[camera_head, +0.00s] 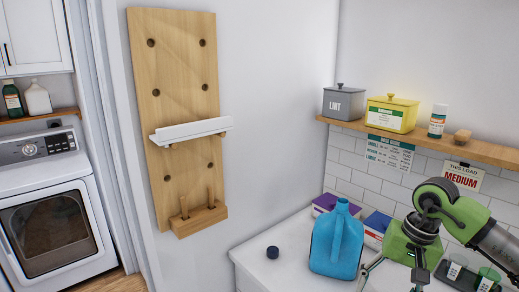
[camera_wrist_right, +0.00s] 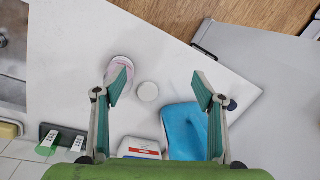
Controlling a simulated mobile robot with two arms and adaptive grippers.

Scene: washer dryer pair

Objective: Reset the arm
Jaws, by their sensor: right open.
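My right gripper (camera_wrist_right: 161,88) is open and empty in the right wrist view, with its two green-padded fingers spread above the white counter. In the head view my green right arm reaches in from the right, and one finger shows low at the bottom edge, right of the blue jug (camera_head: 337,243). The jug stands upright on the counter. In the wrist view the jug (camera_wrist_right: 185,128) lies below and partly behind the right-hand finger. My left gripper is not in view.
A dark cap (camera_head: 272,252) lies left of the jug. Boxes (camera_head: 325,203) stand behind it. A wooden shelf (camera_head: 450,142) holds tins above. A pegboard (camera_head: 172,90) hangs on the wall, and a white washer (camera_head: 48,215) stands left. A pale round item (camera_wrist_right: 148,91) lies between my fingers.

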